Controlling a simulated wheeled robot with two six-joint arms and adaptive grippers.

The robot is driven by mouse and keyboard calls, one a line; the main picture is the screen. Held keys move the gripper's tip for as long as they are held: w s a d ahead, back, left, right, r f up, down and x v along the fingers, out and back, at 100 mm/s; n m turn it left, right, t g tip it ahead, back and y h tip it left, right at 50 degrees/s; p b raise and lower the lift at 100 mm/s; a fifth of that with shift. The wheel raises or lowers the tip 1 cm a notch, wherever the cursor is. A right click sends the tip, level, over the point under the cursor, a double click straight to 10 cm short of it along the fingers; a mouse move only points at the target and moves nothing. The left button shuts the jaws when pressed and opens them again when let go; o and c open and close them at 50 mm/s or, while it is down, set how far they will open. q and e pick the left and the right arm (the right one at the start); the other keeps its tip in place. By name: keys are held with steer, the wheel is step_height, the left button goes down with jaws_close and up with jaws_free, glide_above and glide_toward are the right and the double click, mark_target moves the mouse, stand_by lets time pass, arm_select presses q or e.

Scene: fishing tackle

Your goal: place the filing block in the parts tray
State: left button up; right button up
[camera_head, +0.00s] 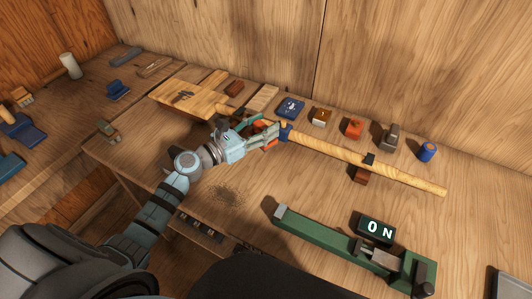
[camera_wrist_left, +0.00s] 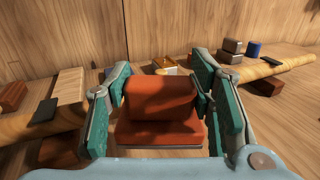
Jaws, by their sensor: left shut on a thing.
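My left gripper (camera_head: 264,135) is shut on a red-orange block, which I take to be the filing block; the block also shows in the left wrist view (camera_wrist_left: 160,100) between the teal finger pads. It has a rounded upper part over a wider, flat lower part. My right gripper is not in view.
The wooden pole (camera_head: 365,159) runs right across the bench on supports. Small items stand behind it, among them a blue box (camera_head: 291,106) and a red-orange item (camera_head: 353,128).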

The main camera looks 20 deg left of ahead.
arm_select(q)
step_height(320, 180, down, 6)
steer(key=shift+r+b, duration=0.15)
steer(key=shift+b, duration=1.05)
steer(key=o, duration=1.4)
steer(key=shift+o, duration=0.2)
